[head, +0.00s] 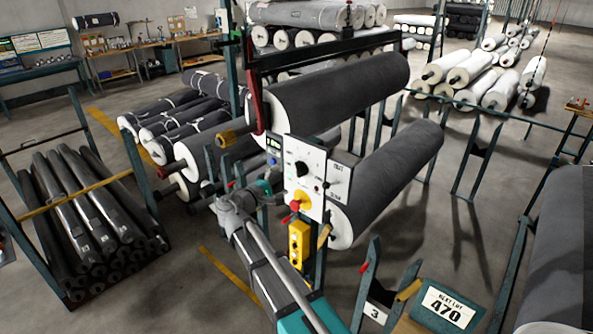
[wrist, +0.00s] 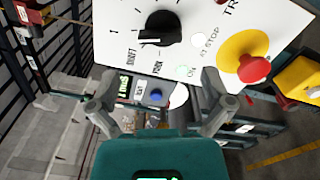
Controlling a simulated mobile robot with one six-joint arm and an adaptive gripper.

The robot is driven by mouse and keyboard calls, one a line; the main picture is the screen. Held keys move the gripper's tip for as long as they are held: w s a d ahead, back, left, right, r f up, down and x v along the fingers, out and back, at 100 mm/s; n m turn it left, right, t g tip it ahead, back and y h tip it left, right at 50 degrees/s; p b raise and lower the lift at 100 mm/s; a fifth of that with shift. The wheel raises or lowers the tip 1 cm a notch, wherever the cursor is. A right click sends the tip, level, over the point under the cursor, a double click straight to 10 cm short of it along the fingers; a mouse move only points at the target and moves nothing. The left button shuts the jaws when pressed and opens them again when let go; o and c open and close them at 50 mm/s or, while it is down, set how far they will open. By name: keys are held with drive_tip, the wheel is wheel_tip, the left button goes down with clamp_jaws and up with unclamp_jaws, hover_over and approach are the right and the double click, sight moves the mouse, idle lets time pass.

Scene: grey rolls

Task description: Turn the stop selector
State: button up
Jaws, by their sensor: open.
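A white control panel (head: 312,157) stands in front of the dark rolls. In the wrist view, the panel (wrist: 120,45) carries a black rotary knob (wrist: 160,28) with a pale pointer mark, printed labels around it. The knob also shows in the head view (head: 302,169). A red mushroom button (wrist: 254,69) on a yellow disc sits right of the knob; it also shows in the head view (head: 295,205). My gripper (wrist: 158,90) is open and empty, below the knob in the wrist view and apart from it. In the head view, my gripper (head: 265,187) is left of the panel, fingers partly hidden.
A yellow pendant box (head: 299,244) hangs below the panel. Large dark rolls (head: 340,92) lie behind it. A rack of dark tubes (head: 85,220) stands left, and a green-framed sign (head: 446,306) stands at front right. A small blue button (wrist: 156,95) shows between my fingers.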

sight(296, 170)
drive_tip(key=shift+x, duration=3.55)
drive_tip(key=c, duration=1)
drive_tip(key=shift+a, duration=0.1)
